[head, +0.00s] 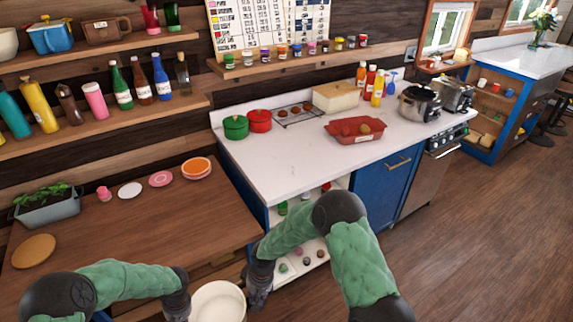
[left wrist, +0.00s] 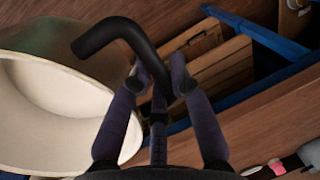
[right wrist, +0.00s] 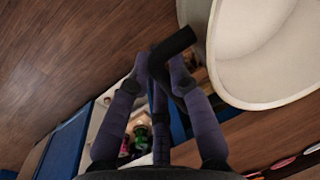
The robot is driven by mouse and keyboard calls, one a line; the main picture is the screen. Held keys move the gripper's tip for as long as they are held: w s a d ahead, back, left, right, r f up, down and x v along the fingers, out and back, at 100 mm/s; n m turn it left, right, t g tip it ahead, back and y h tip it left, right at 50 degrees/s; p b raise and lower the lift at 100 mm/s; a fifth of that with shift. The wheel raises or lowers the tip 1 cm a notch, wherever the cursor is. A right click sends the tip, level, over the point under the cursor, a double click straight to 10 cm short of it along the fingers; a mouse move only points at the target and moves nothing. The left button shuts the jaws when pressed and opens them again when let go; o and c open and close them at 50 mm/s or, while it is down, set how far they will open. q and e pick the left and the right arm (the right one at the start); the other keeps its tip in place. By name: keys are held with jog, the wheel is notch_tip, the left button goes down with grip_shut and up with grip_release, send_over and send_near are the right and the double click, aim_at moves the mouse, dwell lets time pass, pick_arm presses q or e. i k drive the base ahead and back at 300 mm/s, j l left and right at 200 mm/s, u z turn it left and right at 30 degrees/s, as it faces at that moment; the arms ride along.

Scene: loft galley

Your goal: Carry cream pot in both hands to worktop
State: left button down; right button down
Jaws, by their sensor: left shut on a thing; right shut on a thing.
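The cream pot (head: 218,302) is at the bottom of the head view, held between my two grippers, its lower part cut off by the frame. Its open inside looks empty. In the left wrist view the pot (left wrist: 60,100) is at the left, and my left gripper (left wrist: 150,75) is shut on its black handle (left wrist: 110,32). In the right wrist view the pot (right wrist: 262,50) is at the upper right, and my right gripper (right wrist: 160,65) is shut on the other black handle (right wrist: 172,44). The white worktop (head: 290,165) is ahead and to the right of the pot.
On the worktop stand a green pot (head: 236,127), a red pot (head: 260,120), a wire rack (head: 298,117), a bread bin (head: 340,96), a red baking dish (head: 353,130) and a steel cooker (head: 418,103). The worktop's front left is clear. A wooden table (head: 140,225) is at the left.

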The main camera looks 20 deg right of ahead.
aim_at(281, 161)
jog(key=l, duration=0.7)
jog(key=i+l, duration=0.15)
jog(key=l, duration=0.6)
jog(key=u, duration=0.05)
